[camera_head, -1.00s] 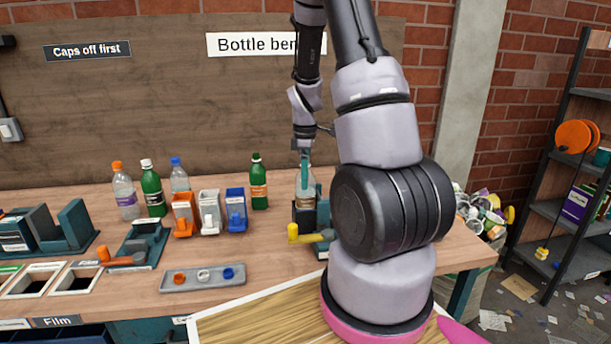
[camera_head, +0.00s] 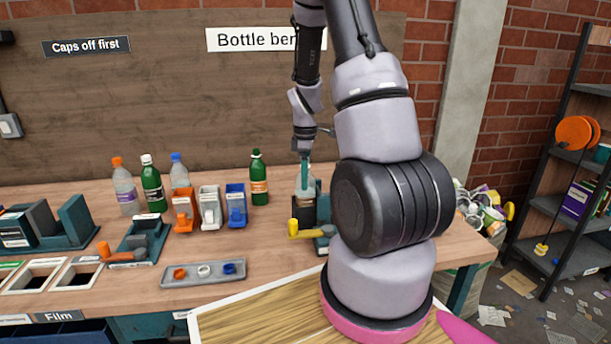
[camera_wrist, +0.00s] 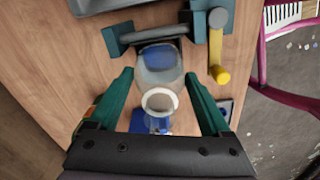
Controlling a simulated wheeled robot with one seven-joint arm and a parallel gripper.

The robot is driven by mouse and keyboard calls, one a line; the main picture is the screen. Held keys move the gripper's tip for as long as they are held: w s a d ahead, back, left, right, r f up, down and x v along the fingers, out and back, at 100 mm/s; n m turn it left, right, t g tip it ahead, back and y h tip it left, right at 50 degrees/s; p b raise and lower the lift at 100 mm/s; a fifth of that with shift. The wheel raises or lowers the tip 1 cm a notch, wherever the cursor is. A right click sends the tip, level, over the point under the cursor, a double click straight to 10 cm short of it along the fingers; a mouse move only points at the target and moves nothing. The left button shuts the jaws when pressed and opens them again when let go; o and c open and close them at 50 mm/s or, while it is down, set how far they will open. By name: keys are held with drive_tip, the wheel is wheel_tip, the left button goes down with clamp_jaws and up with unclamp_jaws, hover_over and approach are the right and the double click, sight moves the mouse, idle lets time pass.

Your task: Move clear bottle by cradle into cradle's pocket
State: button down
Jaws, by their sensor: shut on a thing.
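The clear bottle (camera_head: 306,190) stands upright at the cradle, its lower part hidden by the dark block of the cradle (camera_head: 304,212). My gripper (camera_head: 305,160) is above it, pointing down, shut on the bottle near its upper part. In the wrist view the bottle (camera_wrist: 159,62) sits between the two green fingertips of my gripper (camera_wrist: 158,75), with its pale open neck toward the camera. The cradle's dark bar (camera_wrist: 155,36) crosses at the bottle's far side. I cannot tell how deep the bottle sits in the pocket. A yellow-ended lever (camera_head: 294,228) is on the cradle.
Another green bottle (camera_head: 259,180) stands left of the cradle. Orange, white and blue holders (camera_head: 236,207) and more bottles (camera_head: 152,187) stand farther left. A cap tray (camera_head: 203,273) lies in front. My arm hides the bench right of the cradle.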

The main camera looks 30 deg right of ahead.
unclamp_jaws()
wheel_tip(320, 180, up, 11)
idle(0.4)
drive_tip(key=s+a+r+m+t, duration=0.2)
drive_tip(key=s+a+r+m, duration=0.2)
drive_tip(key=r, duration=0.3)
drive_tip(key=s+a+r+m+t, duration=0.1)
drive_tip(key=s+a+r+m, duration=0.3)
drive_tip(key=r, duration=0.3)
drive_tip(key=s+a+r+m+t+y, duration=0.1)
drive_tip(key=s+a+r+m+t, duration=0.1)
drive_tip(key=s, duration=0.4)
drive_tip(key=s+a+r+m+t+y, duration=0.1)
drive_tip(key=s+a+r+m+t, duration=0.1)
drive_tip(key=s+a+r+m, duration=0.1)
drive_tip(key=s+r+m, duration=0.1)
drive_tip(key=s+m, duration=0.1)
drive_tip(key=m, duration=0.1)
drive_tip(key=shift+s+a+r, duration=0.2)
drive_tip(key=shift+s+a, duration=0.05)
drive_tip(key=shift+s, duration=0.1)
